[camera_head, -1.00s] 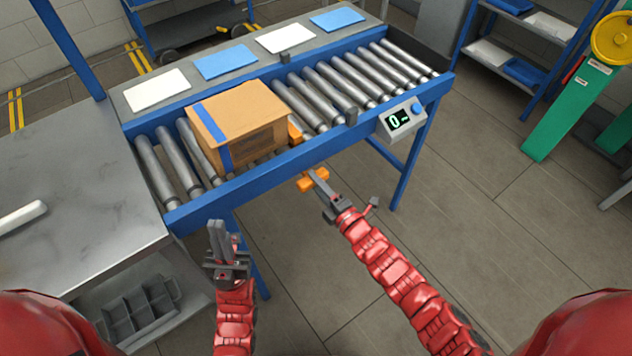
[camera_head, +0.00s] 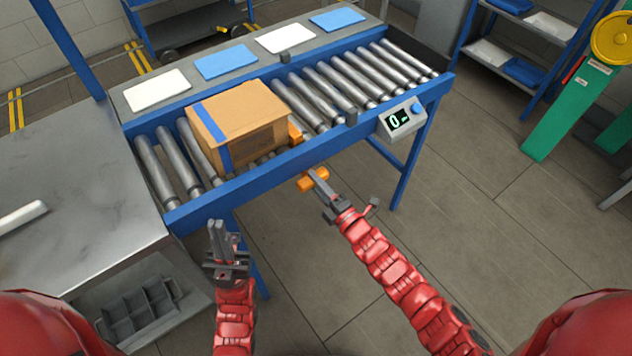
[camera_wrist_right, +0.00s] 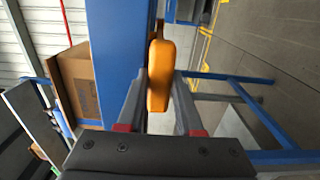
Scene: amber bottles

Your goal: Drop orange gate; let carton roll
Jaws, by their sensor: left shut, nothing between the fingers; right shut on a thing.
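The cardboard carton (camera_head: 240,120) with a blue tape stripe sits on the left part of the roller conveyor (camera_head: 325,88). The orange gate (camera_head: 295,133) stands up against the carton's right side. Its orange handle (camera_head: 313,180) sticks out at the conveyor's near side. My right gripper (camera_head: 317,178) is shut on this handle; in the right wrist view the handle (camera_wrist_right: 160,75) sits between the two fingers. The carton also shows at the left of the right wrist view (camera_wrist_right: 77,85). My left gripper (camera_head: 217,228) is shut and empty, in front of the conveyor's near left leg.
A small display box (camera_head: 402,118) reading 0 is on the conveyor's near rail. Rollers right of the gate are clear. A metal table (camera_head: 70,190) adjoins at left. White and blue pads (camera_head: 225,62) line the far side. A green post (camera_head: 570,110) stands at right.

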